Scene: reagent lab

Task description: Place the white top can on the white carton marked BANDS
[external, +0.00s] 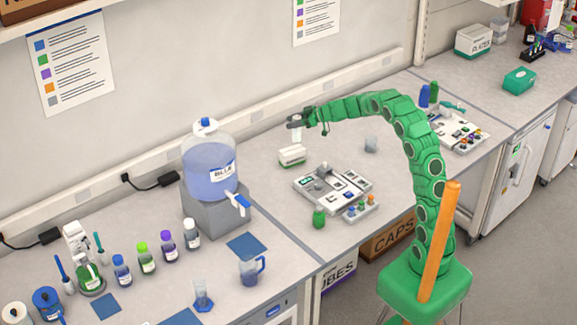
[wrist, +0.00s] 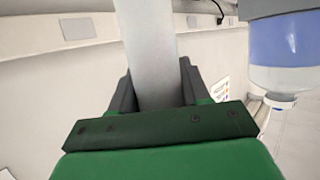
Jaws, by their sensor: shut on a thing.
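The white top can (external: 297,133) is held in my gripper (external: 295,122), near the back wall. In the wrist view the can (wrist: 147,45) is a pale grey-white upright shape between the two dark jaws. A small white carton (external: 291,156) with a green stripe stands on the bench just below the can. Its lettering is too small to read. The can appears a little above the carton, with a narrow gap in the external view. The wrist view does not show the carton, so I cannot tell exactly how they line up.
A large blue-liquid carboy (external: 210,165) on a grey stand is left of the carton. Bare bench surrounds the carton.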

